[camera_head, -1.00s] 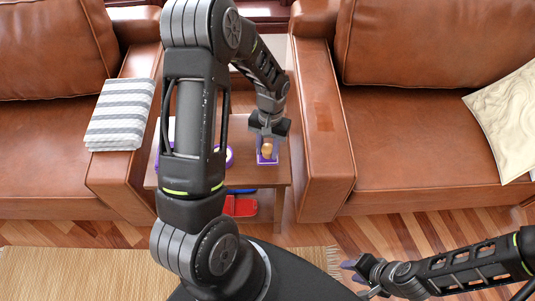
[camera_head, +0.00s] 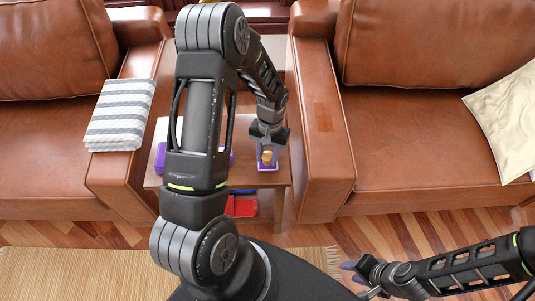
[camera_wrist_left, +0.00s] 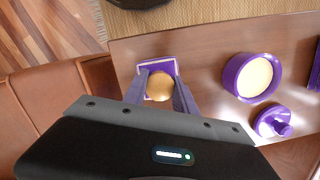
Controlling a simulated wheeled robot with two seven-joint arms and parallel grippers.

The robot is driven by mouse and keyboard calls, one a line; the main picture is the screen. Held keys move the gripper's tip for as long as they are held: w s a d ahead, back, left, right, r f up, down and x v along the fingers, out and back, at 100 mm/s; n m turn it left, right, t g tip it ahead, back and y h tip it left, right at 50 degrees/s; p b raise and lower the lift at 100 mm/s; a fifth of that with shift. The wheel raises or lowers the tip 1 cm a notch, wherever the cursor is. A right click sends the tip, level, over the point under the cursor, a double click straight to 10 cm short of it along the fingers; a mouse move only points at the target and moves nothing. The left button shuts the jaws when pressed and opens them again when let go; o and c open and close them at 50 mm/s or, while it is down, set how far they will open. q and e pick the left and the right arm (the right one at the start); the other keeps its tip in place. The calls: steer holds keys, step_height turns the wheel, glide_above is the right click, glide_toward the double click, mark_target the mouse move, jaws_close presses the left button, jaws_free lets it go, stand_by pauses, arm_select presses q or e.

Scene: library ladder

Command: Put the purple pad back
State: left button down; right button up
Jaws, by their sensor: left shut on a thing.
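My left gripper (camera_wrist_left: 160,92) points down over the side table, with a finger on each side of a round wooden-coloured knob (camera_wrist_left: 160,86) and shut on it. A square piece with a purple rim and pale inside (camera_wrist_left: 143,67) shows just beyond the knob, at or under the fingertips. It may be the purple pad; the fingers hide part of it, and I cannot tell whether it is joined to the knob. In the head view the knob (camera_head: 267,156) shows below the gripper, near the table's front edge. My right gripper (camera_head: 353,272) is apart from this, low at right, and looks open and empty.
On the table (camera_wrist_left: 205,55) are a round purple tub with cream contents (camera_wrist_left: 253,77) and a purple knobbed lid (camera_wrist_left: 273,121). Leather armrests (camera_head: 322,150) flank the table closely. A red item (camera_head: 243,206) lies on its lower shelf. A striped cloth (camera_head: 120,115) lies left.

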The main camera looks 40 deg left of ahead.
arm_select(q)
steer(key=c, duration=1)
jaws_free()
steer(key=shift+f, duration=0.1)
steer(key=r, duration=0.4)
steer(key=w+r, duration=0.1)
steer(key=r, duration=0.7)
steer(key=shift+w+a+r, duration=0.15)
steer(key=shift+w+a, duration=0.1)
steer(key=shift+w, duration=0.1)
steer(key=s+d+f+m+t+h, duration=0.15)
steer(key=s+d+f, duration=0.25)
steer(key=d+f, duration=0.85)
steer(key=s+d+f, duration=0.2)
steer(key=s+d, duration=0.2)
steer(key=s+d+f+h, duration=0.1)
steer(key=s+d, duration=0.3)
steer(key=s+d+f+t+h, duration=0.1)
steer(key=s+d+f, duration=0.1)
steer(key=s+d, duration=0.2)
steer(key=shift+d+f, duration=0.35)
steer(key=shift+d, duration=0.05)
